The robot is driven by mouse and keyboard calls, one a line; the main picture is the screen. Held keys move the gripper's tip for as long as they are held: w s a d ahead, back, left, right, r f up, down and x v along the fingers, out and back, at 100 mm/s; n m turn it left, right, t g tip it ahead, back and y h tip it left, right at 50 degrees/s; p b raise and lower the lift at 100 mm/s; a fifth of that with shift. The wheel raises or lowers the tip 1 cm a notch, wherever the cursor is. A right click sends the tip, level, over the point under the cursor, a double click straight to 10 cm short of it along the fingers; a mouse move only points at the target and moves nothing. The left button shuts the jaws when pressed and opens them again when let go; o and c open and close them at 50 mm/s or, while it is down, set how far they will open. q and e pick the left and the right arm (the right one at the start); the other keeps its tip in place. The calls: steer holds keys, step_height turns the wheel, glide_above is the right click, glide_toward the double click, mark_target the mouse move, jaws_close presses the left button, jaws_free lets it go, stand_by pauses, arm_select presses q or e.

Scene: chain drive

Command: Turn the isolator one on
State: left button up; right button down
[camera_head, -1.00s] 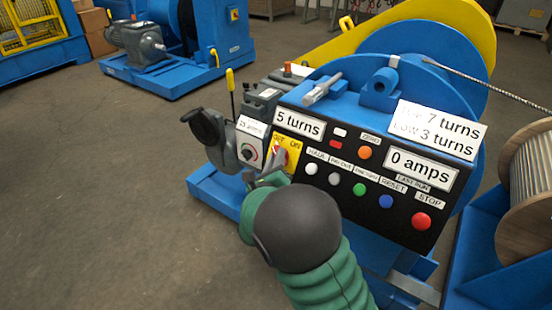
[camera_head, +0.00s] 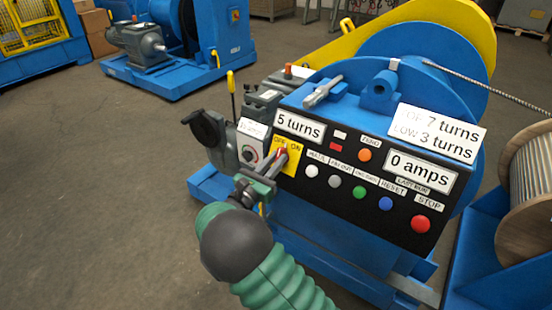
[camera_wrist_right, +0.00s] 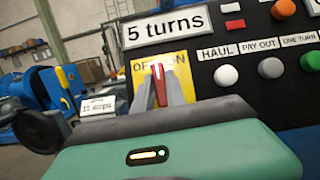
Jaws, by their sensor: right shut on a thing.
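The isolator is a yellow plate (camera_head: 294,162) marked OFF on the left and ON on the right, at the left end of the black control panel. Its red handle (camera_wrist_right: 158,80) stands nearly upright in the right wrist view, with its top leaning slightly left. My right gripper (camera_wrist_right: 160,93) is shut on this handle, one grey finger on each side. In the head view the right gripper (camera_head: 277,162) reaches the plate from the lower left, and its fingers partly cover the handle. My left gripper is not in view.
Right of the isolator are several coloured buttons, including a white button (camera_head: 311,171) and the red stop button (camera_head: 420,223). A black round-ended part (camera_head: 205,128) juts out at the left. A wooden spool (camera_head: 528,185) stands at the right.

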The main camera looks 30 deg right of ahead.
steer(key=m+g+p, duration=0.1)
steer(key=m+g, duration=0.1)
steer(key=m, duration=0.2)
steer(key=m+g+h+p, duration=0.1)
steer(key=m+g, duration=0.2)
steer(key=m, duration=0.1)
steer(key=shift+w+a+p, duration=0.1)
steer(key=shift+w+p, duration=0.05)
steer(key=shift+p, duration=0.2)
steer(key=shift+f+m+g+y+p, duration=0.1)
steer(key=shift+m+g+y+p, duration=0.25)
steer(key=shift+m+g, duration=0.75)
steer(key=shift+m+g+y+p, duration=0.15)
steer(key=shift+m+g+p, duration=0.35)
steer(key=shift+m, duration=1)
steer(key=c, duration=1.4)
jaws_free()
steer(key=shift+w+f, duration=0.1)
steer(key=shift+o, duration=0.2)
